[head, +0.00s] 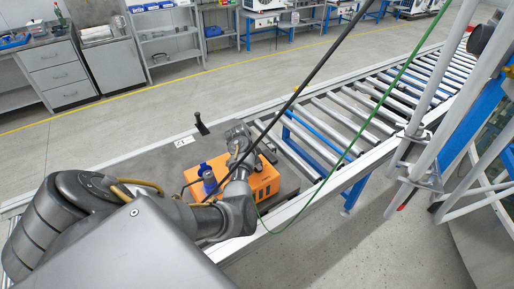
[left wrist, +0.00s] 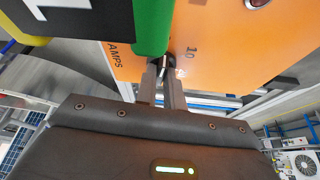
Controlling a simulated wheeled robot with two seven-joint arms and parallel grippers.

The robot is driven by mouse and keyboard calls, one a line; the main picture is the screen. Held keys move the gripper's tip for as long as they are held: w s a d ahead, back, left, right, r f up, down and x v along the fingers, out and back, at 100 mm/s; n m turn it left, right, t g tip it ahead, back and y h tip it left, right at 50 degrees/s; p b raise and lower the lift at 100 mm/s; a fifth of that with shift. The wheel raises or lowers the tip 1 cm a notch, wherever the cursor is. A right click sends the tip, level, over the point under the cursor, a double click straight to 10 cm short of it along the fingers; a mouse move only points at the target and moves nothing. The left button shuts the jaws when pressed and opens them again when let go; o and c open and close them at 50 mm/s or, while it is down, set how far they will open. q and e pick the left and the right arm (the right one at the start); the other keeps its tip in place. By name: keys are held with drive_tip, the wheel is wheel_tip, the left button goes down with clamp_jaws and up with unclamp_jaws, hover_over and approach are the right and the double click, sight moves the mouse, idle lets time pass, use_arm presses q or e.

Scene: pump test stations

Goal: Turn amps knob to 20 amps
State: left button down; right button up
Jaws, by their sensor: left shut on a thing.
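The orange pump-test box (head: 266,184) sits on a grey plate at the conveyor. In the left wrist view its orange panel (left wrist: 226,40) fills the top, with "AMPS" and "10" printed on it. A small dark amps knob (left wrist: 166,62) sits between those marks, mostly hidden by the fingertips. My left gripper (left wrist: 166,72) is shut on the knob, its two fingers close together. In the head view my left wrist and forearm cover part of the box, and the knob cannot be made out. My right gripper is in neither view.
A blue part (head: 207,180) is at the box's left side. A black lever (head: 201,124) stands behind. A green cable (head: 352,140) and black cable cross the conveyor rollers (head: 345,118).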

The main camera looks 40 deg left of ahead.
use_arm(q)
drive_tip(key=m+h, duration=0.1)
drive_tip(key=m, duration=0.2)
drive_tip(key=shift+a+g, duration=0.1)
drive_tip(key=shift+g, duration=0.3)
drive_tip(key=m+g+h+p, duration=0.1)
drive_tip(key=m, duration=0.3)
drive_tip(key=shift+w, duration=0.1)
drive_tip(key=m+g, duration=0.1)
drive_tip(key=m, duration=0.1)
drive_tip(key=shift+a+f+m, duration=0.1)
drive_tip(key=shift+m, duration=0.3)
drive_tip(key=shift+w+m+g+h+b, duration=0.1)
drive_tip(key=shift+m+g+h+b, duration=0.2)
drive_tip(key=shift+m+g+b, duration=0.45)
drive_tip(key=shift+f+m, duration=0.1)
drive_tip(key=shift+m, duration=0.55)
drive_tip(key=m+g+b, duration=0.1)
drive_tip(key=m+b, duration=0.2)
drive_tip(key=b, duration=0.1)
drive_tip(key=m+g+y+b, duration=0.1)
drive_tip(key=m+b, duration=0.2)
drive_tip(key=b, duration=0.1)
drive_tip(key=shift+w+f+m, duration=0.15)
drive_tip(key=shift+w+m, duration=0.05)
drive_tip(key=shift+m, duration=0.2)
drive_tip(key=shift+r+m+g+b, duration=0.25)
drive_tip(key=shift+m+g+b, duration=0.4)
drive_tip(key=shift+m+b, duration=0.9)
